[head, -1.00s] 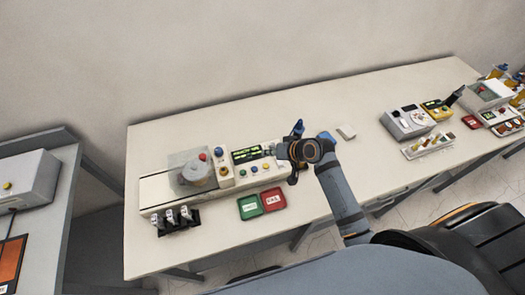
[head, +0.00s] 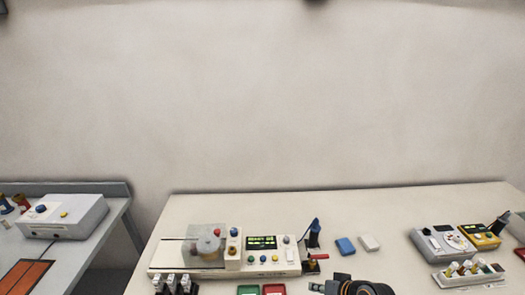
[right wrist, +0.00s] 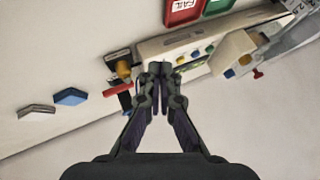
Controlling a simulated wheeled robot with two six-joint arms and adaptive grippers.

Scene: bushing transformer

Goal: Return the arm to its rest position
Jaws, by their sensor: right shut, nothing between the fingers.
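My right arm (head: 362,288) shows only at the bottom edge of the head view, right of the white test unit (head: 222,268) on the table. In the right wrist view my right gripper (right wrist: 160,70) has its fingertips together, with nothing between them. The fingertips appear in front of the test unit (right wrist: 150,47); I cannot tell the gap from it. My left arm and gripper are out of view.
A blue block (head: 345,246) and a pale block (head: 369,243) lie behind my right arm. Green (head: 247,290) and red (head: 273,290) trays sit in front of the test unit. A grey instrument (head: 442,243) stands at right. The wall above is clear.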

